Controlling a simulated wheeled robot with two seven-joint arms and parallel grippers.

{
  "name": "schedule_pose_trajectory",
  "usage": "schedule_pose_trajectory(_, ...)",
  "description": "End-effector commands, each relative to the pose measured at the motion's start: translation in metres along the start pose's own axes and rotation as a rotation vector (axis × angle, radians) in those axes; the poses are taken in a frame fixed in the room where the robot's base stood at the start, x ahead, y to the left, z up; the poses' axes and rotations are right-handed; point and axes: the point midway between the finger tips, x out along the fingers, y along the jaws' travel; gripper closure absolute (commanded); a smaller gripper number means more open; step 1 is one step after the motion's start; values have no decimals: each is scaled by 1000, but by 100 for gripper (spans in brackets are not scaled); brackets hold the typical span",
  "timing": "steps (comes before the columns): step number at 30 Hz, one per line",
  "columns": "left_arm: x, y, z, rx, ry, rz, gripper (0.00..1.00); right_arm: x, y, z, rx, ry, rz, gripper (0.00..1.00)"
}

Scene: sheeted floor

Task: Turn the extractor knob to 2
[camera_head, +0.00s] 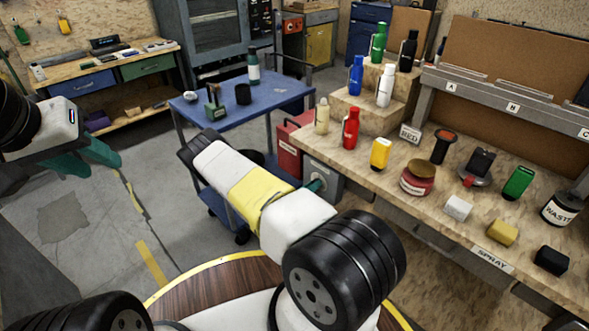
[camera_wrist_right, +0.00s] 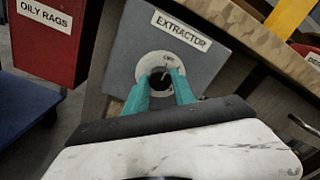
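The extractor box (camera_wrist_right: 150,45) is a grey panel labelled EXTRACTOR on the bench's side. Its round white dial (camera_wrist_right: 147,66) has a small dark knob (camera_wrist_right: 162,80) in the middle. In the right wrist view, the two teal fingers of my right gripper (camera_wrist_right: 163,82) stand on either side of the knob; whether they press on it is not clear. They cover part of the dial, and the knob's setting is not readable. In the head view my right gripper (camera_head: 316,186) reaches the grey box (camera_head: 326,180). My left gripper (camera_head: 88,156) is empty, fingers apart, over the floor far left.
A red OILY RAGS bin (camera_wrist_right: 50,40) stands left of the extractor box. The bench (camera_head: 385,195) above it holds bottles, jars and blocks. A blue cart (camera_head: 285,93) stands behind my right arm. The floor at left is mostly clear.

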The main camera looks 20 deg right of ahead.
Motion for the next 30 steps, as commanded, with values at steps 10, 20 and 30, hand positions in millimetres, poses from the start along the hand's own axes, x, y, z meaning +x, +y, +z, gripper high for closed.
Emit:
schedule_pose_trajectory(10, 0, 0, 0, 0, 0, 0, 64, 0, 0, 0, 6, 0, 0, 100)
schedule_pose_trajectory(20, 0, 0, 0, 0, 0, 0, 64, 0, 0, 0, 131, -1, 0, 100)
schedule_pose_trajectory(30, 0, 0, 0, 0, 0, 0, 64, 0, 0, 0, 430, 0, 1, 100)
